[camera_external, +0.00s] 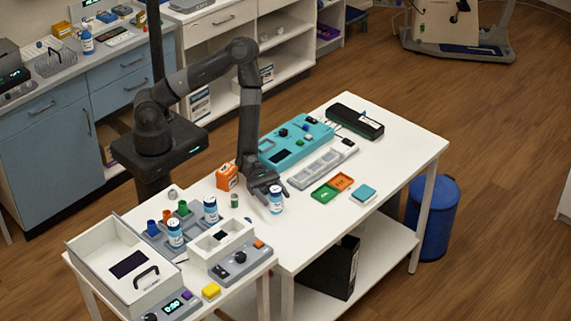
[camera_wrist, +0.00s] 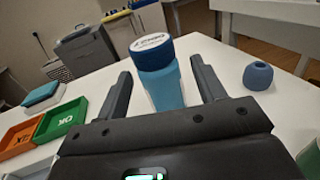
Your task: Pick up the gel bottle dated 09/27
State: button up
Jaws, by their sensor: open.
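In the wrist view the blue-capped bottle (camera_wrist: 162,82) stands between the two fingers of my open gripper (camera_wrist: 161,75), with a visible gap on each side. Its lower part is hidden by the gripper body. Two similar bottles stand to the left in the external view, one at the back (camera_external: 210,210) and one nearer (camera_external: 175,235). No date is legible on any bottle.
Green (camera_external: 325,193) and orange (camera_external: 340,181) trays and a teal block (camera_external: 363,194) lie right of my gripper. An orange box (camera_external: 227,177) and small green-labelled vial (camera_external: 235,200) are to its left. A small blue cup (camera_wrist: 258,75) stands right of the bottle.

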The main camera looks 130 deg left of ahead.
jog(key=shift+w+d, duration=0.25)
jog(key=shift+w, duration=0.4)
jog(key=shift+c, duration=0.5)
jog(key=c, duration=1)
jog(key=shift+r, duration=0.2)
